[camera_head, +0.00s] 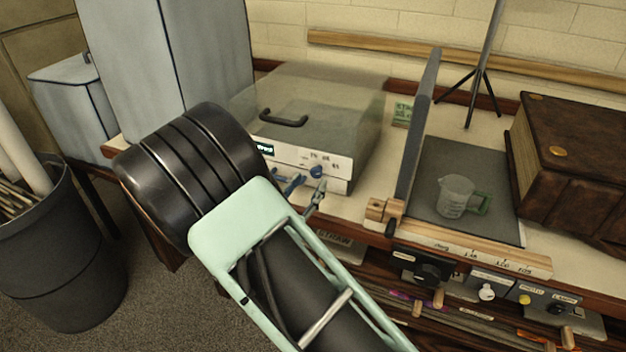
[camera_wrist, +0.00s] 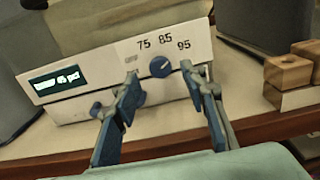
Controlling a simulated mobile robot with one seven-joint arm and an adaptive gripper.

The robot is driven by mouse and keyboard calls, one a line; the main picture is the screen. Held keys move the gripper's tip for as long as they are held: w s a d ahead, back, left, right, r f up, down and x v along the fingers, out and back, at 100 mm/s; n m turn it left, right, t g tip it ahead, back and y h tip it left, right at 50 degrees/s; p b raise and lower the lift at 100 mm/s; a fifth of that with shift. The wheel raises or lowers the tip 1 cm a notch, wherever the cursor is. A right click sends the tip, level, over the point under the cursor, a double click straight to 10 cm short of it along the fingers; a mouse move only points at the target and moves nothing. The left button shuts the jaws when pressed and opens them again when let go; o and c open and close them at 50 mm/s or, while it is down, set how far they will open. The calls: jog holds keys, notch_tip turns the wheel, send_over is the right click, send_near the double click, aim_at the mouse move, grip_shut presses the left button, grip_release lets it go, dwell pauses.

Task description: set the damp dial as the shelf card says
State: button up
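The damp dial (camera_head: 317,171) is a small round blue knob on the white front panel of a clear-lidded box (camera_head: 330,110). In the wrist view the dial (camera_wrist: 160,66) sits below the printed numbers 75, 85 and 95; a mark to their left is blurred. A dark display (camera_wrist: 57,84) at the panel's left seems to read 65 pct. My gripper (camera_wrist: 160,77) is open, its blue fingers apart on either side of the dial; I cannot tell if they touch it. It also shows in the head view (camera_head: 303,187). A green card (camera_head: 403,112) stands behind; its small text is unclear.
A dark upright panel (camera_head: 418,125) stands right of the box. Beyond it are a grey mat (camera_head: 480,165) with a clear jug (camera_head: 456,195) and a large brown book-like case (camera_head: 575,160). Knobs and switches (camera_head: 430,272) line the bench front below. A grey bin stands left (camera_head: 65,270).

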aim_at(315, 175)
jog(key=shift+x, duration=1.65)
jog(key=shift+c, duration=0.2)
grip_shut()
jog(key=shift+f+b, duration=0.1)
jog(key=shift+b, duration=0.25)
jog(key=m+b, duration=0.4)
jog(key=shift+f+m, duration=0.1)
jog(key=shift+m, duration=0.2)
jog(key=m+b, duration=0.3)
